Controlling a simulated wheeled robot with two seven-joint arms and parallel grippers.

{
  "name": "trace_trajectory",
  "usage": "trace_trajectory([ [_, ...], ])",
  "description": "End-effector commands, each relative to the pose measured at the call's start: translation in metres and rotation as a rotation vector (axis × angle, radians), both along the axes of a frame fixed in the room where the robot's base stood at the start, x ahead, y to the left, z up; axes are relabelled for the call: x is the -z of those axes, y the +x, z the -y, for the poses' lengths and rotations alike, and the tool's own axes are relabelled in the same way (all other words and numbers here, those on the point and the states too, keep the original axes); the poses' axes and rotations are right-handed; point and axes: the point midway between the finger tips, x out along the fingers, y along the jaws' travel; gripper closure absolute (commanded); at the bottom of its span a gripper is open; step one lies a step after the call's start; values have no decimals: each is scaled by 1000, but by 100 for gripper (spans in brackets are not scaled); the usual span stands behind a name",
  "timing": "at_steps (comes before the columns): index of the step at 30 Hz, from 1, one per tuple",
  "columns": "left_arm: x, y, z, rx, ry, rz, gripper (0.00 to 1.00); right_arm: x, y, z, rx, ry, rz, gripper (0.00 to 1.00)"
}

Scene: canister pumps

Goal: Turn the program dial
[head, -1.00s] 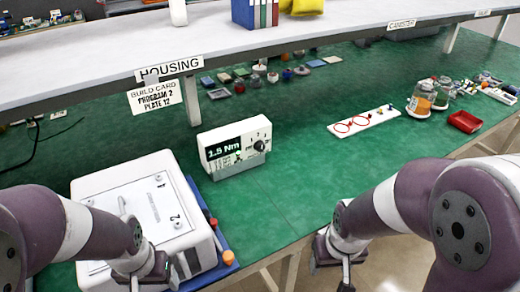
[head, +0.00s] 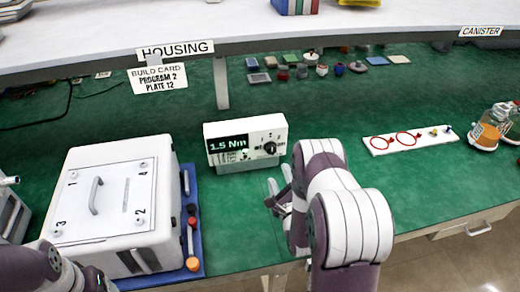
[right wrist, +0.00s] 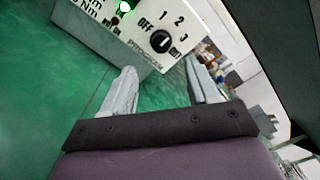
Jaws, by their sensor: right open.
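The program dial (head: 270,148) is a black knob on the right of the front of a white controller box (head: 220,133). The box's dark display (head: 228,145) reads 1.5 Nm. My right gripper (head: 277,190) is open and empty, in front of the box and below the dial. In the right wrist view its fingers (right wrist: 160,82) point toward the panel, apart from the dial. My left arm shows at lower left, its fingers hidden.
A white housing (head: 118,215) with a numbered lid stands on a blue mat (head: 184,253) at left. A white board with red rings (head: 408,142) lies to the right. A build card (head: 158,78) hangs from the shelf, reading PROGRAM 2, PLATE 12.

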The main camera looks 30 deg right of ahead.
Motion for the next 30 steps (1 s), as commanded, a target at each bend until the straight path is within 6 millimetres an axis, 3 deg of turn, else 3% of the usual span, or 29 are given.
trace_trajectory([
  [6,-6,0,0,0,0,0,28,-2,56,13,-2,-4,2,40],
  [12,-9,0,0,0,0,0,28,-1,93,22,0,-3,-2,40],
  [17,-9,0,0,0,0,0,28,-1,105,25,0,-3,-3,40],
  [24,-9,0,0,0,0,0,28,-1,106,25,0,-3,-3,40],
  [29,-9,0,0,0,0,0,28,-1,106,25,0,-3,-3,92],
  [30,-9,0,0,0,0,0,28,-1,106,25,0,-3,-3,96],
])
